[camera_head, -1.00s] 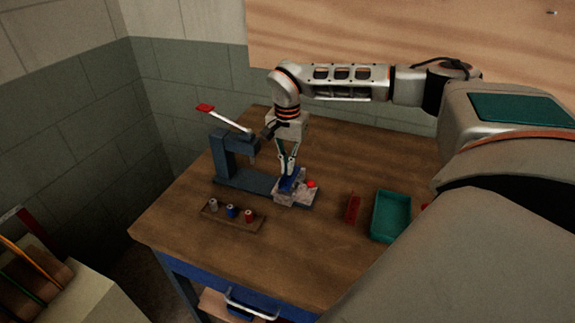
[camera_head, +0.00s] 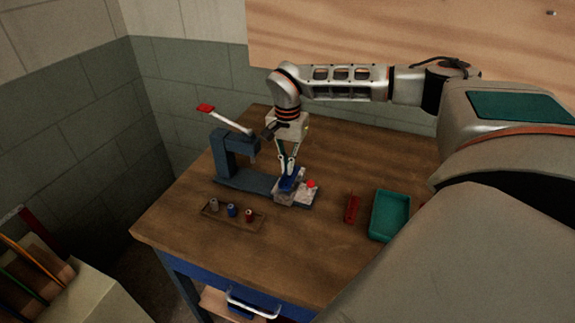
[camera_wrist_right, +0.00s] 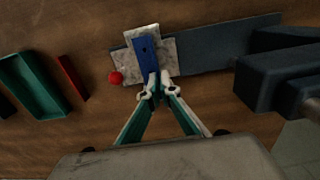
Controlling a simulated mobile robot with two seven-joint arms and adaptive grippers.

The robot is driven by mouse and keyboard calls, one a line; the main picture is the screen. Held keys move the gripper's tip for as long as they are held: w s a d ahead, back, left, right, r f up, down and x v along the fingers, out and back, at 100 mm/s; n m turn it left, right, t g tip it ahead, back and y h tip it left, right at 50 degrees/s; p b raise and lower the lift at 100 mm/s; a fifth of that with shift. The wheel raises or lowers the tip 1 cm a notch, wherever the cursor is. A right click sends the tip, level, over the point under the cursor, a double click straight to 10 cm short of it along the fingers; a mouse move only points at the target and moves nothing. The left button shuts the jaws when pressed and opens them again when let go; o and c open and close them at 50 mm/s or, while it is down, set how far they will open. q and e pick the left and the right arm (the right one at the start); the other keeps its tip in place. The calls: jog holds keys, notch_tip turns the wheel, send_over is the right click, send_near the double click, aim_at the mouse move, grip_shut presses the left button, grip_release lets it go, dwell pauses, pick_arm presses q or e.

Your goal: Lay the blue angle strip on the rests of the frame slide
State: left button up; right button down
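The blue angle strip (camera_head: 290,183) is at the light grey frame slide (camera_head: 282,198), at the right end of a dark blue-grey tool base on the table. My right gripper (camera_head: 287,168) points down at the strip from above. In the right wrist view the fingertips (camera_wrist_right: 155,88) are close together on the near end of the strip (camera_wrist_right: 147,58), which lies across the slide (camera_wrist_right: 165,52). Whether the strip touches the rests or is just above them cannot be told. The rests are largely hidden by the strip. My left gripper is not in view.
The tool's upright (camera_head: 233,150) and red-tipped lever (camera_head: 228,120) stand left of the gripper. A red knob (camera_head: 311,184) is beside the slide. A wooden holder (camera_head: 240,221), a red block (camera_head: 352,208) and a green tray (camera_head: 376,222) are nearby. The table's back right is clear.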

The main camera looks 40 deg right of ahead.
jog(key=shift+f, duration=0.7)
jog(key=c, duration=2.2)
grip_release()
notch_tip(320, 180, up, 12)
jog(key=shift+r, duration=0.1)
